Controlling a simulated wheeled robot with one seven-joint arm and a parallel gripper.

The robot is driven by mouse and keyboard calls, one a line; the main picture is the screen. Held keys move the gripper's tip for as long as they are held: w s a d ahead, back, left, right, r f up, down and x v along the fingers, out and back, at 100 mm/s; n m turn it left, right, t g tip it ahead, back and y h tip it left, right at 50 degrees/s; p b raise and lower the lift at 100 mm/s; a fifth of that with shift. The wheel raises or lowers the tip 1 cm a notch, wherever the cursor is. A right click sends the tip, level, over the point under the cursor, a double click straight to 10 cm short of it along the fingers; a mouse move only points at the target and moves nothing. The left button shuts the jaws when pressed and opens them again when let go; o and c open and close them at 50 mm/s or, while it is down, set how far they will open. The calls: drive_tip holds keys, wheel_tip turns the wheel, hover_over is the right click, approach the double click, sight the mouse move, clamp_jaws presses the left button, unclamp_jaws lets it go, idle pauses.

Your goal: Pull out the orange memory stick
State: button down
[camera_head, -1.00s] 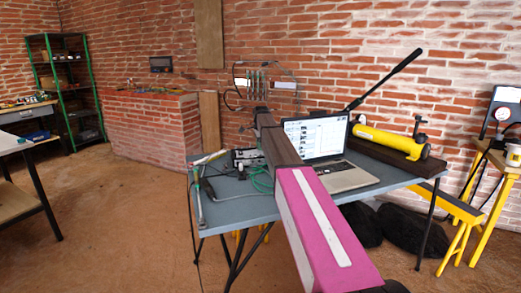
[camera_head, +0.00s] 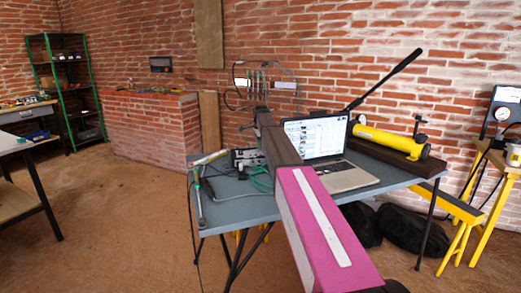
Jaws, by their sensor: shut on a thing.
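I cannot make out the orange memory stick in this view. The open laptop (camera_head: 343,175) stands on the grey-blue folding table, its lit screen facing me. My pink and dark arm reaches from the bottom over the table and covers the laptop's left edge. My gripper cannot be made out at the far end of the arm, so its jaws and what is between them are hidden.
The folding table (camera_head: 245,208) also bears a cable coil and small devices (camera_head: 245,158) left of my arm. Wires and a panel (camera_head: 264,80) show near the brick wall. Black bags (camera_head: 412,228) lie below.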

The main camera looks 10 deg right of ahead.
drive_tip(key=shift+r, duration=1.45)
drive_tip(key=shift+r, duration=2.1)
